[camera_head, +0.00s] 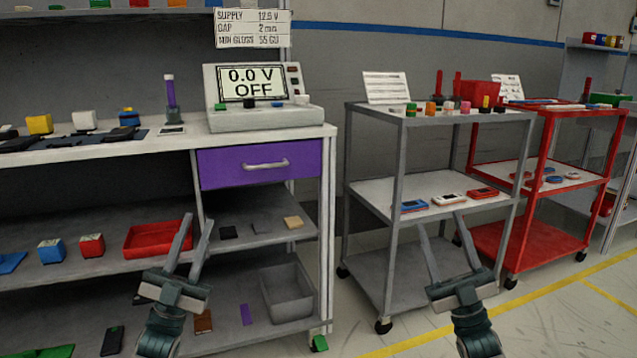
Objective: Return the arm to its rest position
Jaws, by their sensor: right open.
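My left gripper (198,218) is in the lower left, pointing up, in front of the workbench's lower shelves. Its two fingers stand apart with nothing between them. My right gripper (440,220) is in the lower right, in front of the grey cart. It is open and empty, with its fingers pointing up. Both grippers look clear of the furniture, though their exact distance from it cannot be told.
The workbench has a purple drawer (258,162), shut, below a power supply (262,97) reading 0.0 V OFF. A red tray (158,240) and a grey bin (287,292) sit below. A grey cart (394,258) and a red cart (540,238) stand right. Floor (560,320) is clear at front right.

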